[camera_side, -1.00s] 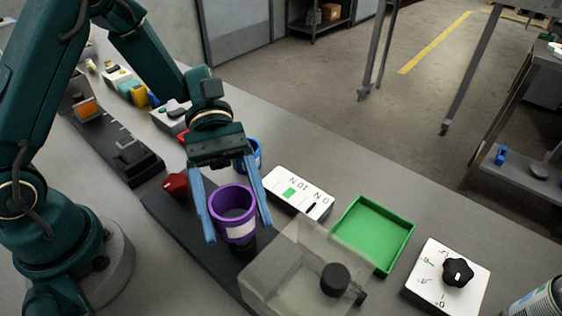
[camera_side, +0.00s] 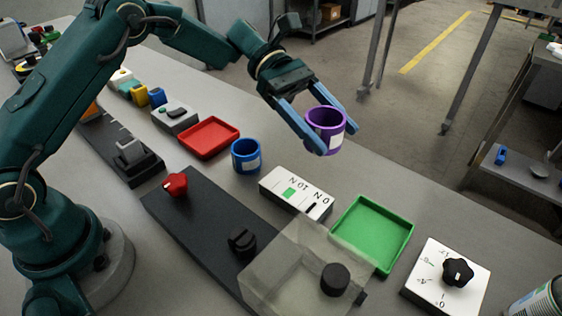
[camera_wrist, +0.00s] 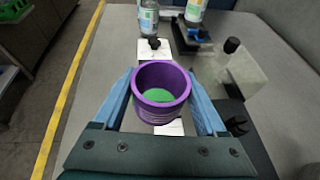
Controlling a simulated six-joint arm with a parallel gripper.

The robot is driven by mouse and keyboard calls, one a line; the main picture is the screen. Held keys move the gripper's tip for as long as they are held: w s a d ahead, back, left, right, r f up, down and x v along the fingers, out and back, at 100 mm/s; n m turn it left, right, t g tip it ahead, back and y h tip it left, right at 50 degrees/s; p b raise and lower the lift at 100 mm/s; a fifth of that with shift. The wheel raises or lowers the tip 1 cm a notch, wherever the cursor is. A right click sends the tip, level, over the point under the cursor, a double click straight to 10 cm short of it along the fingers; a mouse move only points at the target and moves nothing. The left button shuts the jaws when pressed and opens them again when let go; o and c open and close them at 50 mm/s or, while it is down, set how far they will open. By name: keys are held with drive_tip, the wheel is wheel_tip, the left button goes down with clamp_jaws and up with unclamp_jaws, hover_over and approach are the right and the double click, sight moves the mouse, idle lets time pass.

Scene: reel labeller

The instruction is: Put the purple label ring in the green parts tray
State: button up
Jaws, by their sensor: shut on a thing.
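The purple label ring (camera_side: 325,129), with a white label patch, is held between the blue fingers of my gripper (camera_side: 328,130), which is shut on it. The ring is in the air above the far side of the bench, up and left of the tray in the side view. In the wrist view the ring (camera_wrist: 161,92) sits between the fingertips, its opening facing the camera. The green parts tray (camera_side: 372,234) lies empty on the bench. In the wrist view, green (camera_wrist: 157,95) shows through the ring's opening.
A blue ring (camera_side: 246,156) and a red tray (camera_side: 208,138) stand to the left. A white switch panel (camera_side: 296,193) lies beside the green tray. A clear cover (camera_side: 290,270) on the dark labeller base is on the near side, and a white dial box (camera_side: 447,277) is to the right.

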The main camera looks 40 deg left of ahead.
drive_tip(key=shift+w+d+f, duration=0.25)
drive_tip(key=shift+w+f, duration=0.15)
drive_tip(key=shift+w, duration=0.3)
drive_tip(key=x, duration=0.4)
drive_tip(key=f+x, duration=0.1)
drive_tip(key=x, duration=0.4)
drive_tip(key=a+f+x, duration=0.1)
drive_tip(key=x, duration=0.3)
drive_tip(key=shift+s+d+f, duration=0.25)
drive_tip(key=shift+s+f, duration=0.1)
drive_tip(key=shift+s, duration=0.05)
drive_tip(key=shift+d+f, duration=0.15)
drive_tip(key=shift+f, duration=1.9)
drive_tip(key=shift+f, duration=0.1)
drive_tip(key=o, duration=1)
drive_tip(key=shift+o, duration=0.2)
